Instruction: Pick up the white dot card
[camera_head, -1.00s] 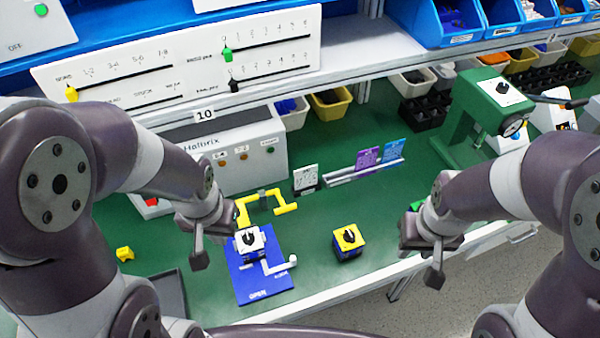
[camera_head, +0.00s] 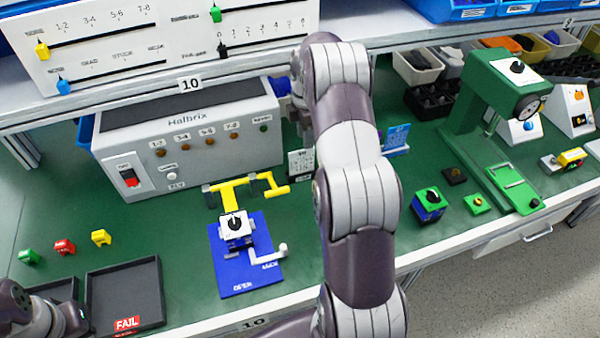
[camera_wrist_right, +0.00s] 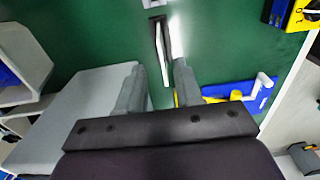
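The white dot card (camera_head: 301,163) stands upright in a small dark holder on the green bench, just right of the yellow handle. In the right wrist view the card (camera_wrist_right: 162,52) shows nearly edge-on, from above. My right gripper (camera_wrist_right: 158,75) is open, its two grey fingers pointing toward the card. The card lies in line with the gap, a little beyond the fingertips, and no grip on it shows. In the head view my right arm hides much of the area beside the card. Part of my left arm (camera_head: 35,315) shows at the lower left corner; its finger state is unclear.
The grey Halbrix box (camera_head: 190,140) stands behind and left of the card. A blue plate (camera_head: 245,275) with a white switch (camera_head: 235,226) lies in front. A blue card (camera_head: 397,137) stands to the right. A green press (camera_head: 480,105) is farther right. Black trays (camera_head: 125,295) sit lower left.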

